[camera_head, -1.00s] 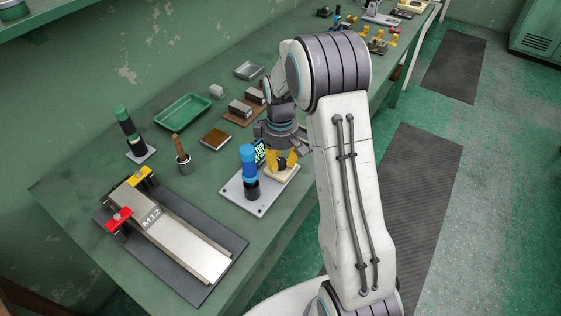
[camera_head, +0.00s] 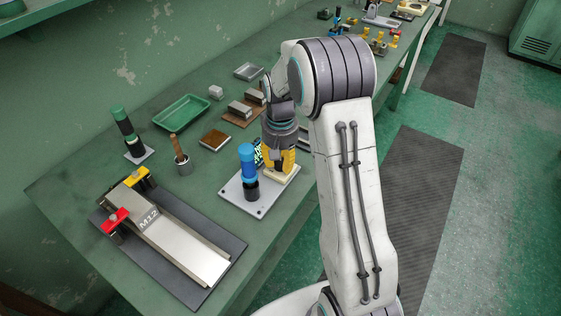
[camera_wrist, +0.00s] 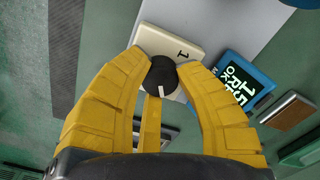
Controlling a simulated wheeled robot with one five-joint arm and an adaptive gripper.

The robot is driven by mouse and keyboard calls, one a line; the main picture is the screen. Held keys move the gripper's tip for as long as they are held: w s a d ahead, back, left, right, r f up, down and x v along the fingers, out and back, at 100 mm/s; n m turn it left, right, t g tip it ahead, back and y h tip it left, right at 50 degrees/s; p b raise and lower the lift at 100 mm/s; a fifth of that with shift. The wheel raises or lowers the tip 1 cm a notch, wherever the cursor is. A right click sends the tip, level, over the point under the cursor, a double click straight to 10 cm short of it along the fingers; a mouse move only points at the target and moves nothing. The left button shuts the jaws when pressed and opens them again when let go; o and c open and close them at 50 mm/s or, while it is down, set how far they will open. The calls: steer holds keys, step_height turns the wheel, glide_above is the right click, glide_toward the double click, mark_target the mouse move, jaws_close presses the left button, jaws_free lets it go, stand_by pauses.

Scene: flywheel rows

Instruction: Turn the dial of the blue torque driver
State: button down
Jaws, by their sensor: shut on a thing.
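The blue torque driver (camera_head: 248,165) stands upright on a light grey base plate (camera_head: 238,195) near the bench's front edge. Beside it on the plate is a cream block, which shows in the wrist view (camera_wrist: 172,36) with a "1" mark. A round black dial (camera_wrist: 162,75) with a white pointer line sits on this block. A blue display (camera_wrist: 246,82) next to it has bright lettering that is partly cut off. My gripper (camera_wrist: 163,72) is shut on the black dial, with its yellow fingers on both sides. In the head view my gripper (camera_head: 279,165) points down over the block and hides the dial.
A green-topped driver (camera_head: 123,122), a green tray (camera_head: 183,112) and a wooden-handled tool (camera_head: 181,155) stand behind and left. A metal fixture marked M12 (camera_head: 165,230) with red and yellow clamps lies at the front left. More items sit at the far end.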

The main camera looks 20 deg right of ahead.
mark_target(280, 161)
steer(key=shift+s+f+m, duration=0.15)
steer(key=shift+m, duration=0.15)
stand_by(0.4)
steer(key=c, duration=0.8)
jaws_free()
steer(key=shift+c, duration=0.2)
steer(key=shift+r, duration=0.2)
step_height(280, 161, up, 12)
steer(key=shift+f, duration=0.1)
